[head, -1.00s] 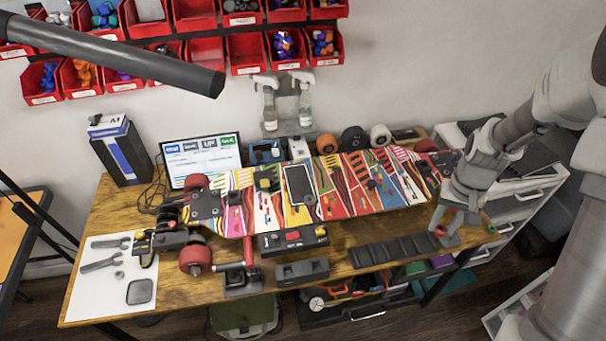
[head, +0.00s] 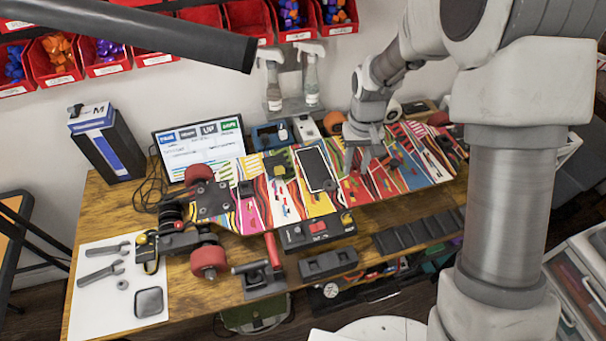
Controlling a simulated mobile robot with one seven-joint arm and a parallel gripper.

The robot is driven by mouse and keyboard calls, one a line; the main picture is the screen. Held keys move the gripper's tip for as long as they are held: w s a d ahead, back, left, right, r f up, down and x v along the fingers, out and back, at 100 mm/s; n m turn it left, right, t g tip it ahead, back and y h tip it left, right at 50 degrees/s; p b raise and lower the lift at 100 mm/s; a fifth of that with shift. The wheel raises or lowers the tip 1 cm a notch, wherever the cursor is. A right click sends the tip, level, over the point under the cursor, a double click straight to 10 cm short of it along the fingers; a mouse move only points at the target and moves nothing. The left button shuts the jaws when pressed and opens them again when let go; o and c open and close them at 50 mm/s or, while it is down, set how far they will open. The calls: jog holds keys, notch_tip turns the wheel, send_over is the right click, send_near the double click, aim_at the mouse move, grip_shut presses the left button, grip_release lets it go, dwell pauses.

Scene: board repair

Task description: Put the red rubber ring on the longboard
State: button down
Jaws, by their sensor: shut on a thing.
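The longboard (head: 243,212) lies across the workbench, its colourful striped deck facing up and red wheels at its left end. My gripper (head: 368,162) points down over the right half of the deck, to the right of the phone-like device. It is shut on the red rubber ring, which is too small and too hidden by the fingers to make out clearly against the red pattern. I cannot tell whether the ring touches the deck.
A phone-like device (head: 316,169) lies on the deck. A black box with a red switch (head: 318,228), a dark vice-like block (head: 328,263) and a segmented black tray (head: 420,230) line the front. A monitor (head: 198,146) and spray bottles (head: 311,80) stand behind.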

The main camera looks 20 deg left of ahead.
aim_at(305, 193)
jog(key=s+a+f+n+b, duration=0.2)
jog(key=a+f+n, duration=0.1)
jog(key=a, duration=0.9)
jog(key=shift+d+f+b, duration=0.1)
jog(key=shift+f+b, duration=1.9)
jog(key=shift+f, duration=0.5)
jog(key=shift+f+b, duration=0.45)
jog(key=shift+f, duration=0.15)
jog(key=shift+c, duration=2.4)
grip_release()
jog(key=shift+c, duration=0.2)
jog(key=shift+c, duration=0.8)
